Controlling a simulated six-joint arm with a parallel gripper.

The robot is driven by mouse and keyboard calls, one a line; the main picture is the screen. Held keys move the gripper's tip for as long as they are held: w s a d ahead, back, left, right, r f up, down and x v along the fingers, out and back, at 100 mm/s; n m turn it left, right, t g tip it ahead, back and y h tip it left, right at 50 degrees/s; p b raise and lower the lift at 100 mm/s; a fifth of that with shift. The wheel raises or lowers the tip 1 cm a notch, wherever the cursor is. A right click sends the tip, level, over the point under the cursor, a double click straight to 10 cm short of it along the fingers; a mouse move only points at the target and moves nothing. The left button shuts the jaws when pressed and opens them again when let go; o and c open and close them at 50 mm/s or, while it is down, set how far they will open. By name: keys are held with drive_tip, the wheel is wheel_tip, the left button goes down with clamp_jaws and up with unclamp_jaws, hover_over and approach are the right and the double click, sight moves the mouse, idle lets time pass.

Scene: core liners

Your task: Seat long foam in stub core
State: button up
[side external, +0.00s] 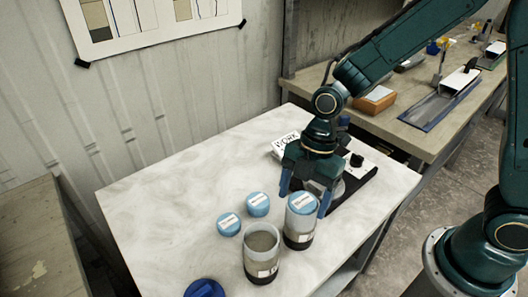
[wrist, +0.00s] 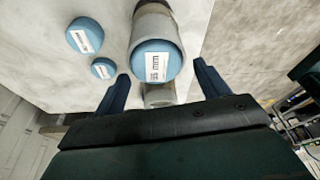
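Two short blue-topped foam plugs with white labels stand on the table, the nearer plug (side external: 229,224) and the farther plug (side external: 258,204); both also show at upper left in the wrist view. An open clear tube (side external: 262,255) holds a dark core low inside. To its right, another upright tube (side external: 300,228) has a labelled blue foam (side external: 302,203) at its top; this blue top (wrist: 153,60) is large in the wrist view. My gripper (side external: 304,204) is open, pointing down, its fingers spread near that tube's top. Contact with the foam cannot be told.
A grey cylindrical piece (wrist: 159,96) shows between my fingers in the wrist view. A dark blue object (side external: 205,289) sits at the front edge. The table's left side is clear.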

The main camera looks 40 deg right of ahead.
drive_tip(key=shift+r, duration=0.15)
drive_tip(key=shift+w+r, duration=0.1)
drive_tip(key=shift+r, duration=0.45)
drive_tip(key=v, duration=1.2)
drive_tip(key=s+d+r+m+t+h, duration=0.1)
drive_tip(key=s+d+m, duration=0.4)
drive_tip(key=m, duration=0.5)
drive_tip(key=s+d+r+m+t+h, duration=0.2)
drive_tip(key=s+d+r+m+t, duration=0.2)
drive_tip(key=s+m, duration=0.5)
drive_tip(key=d+m+t, duration=0.1)
drive_tip(key=d, duration=0.1)
drive_tip(key=shift+d+r, duration=0.2)
drive_tip(key=shift+d, duration=0.1)
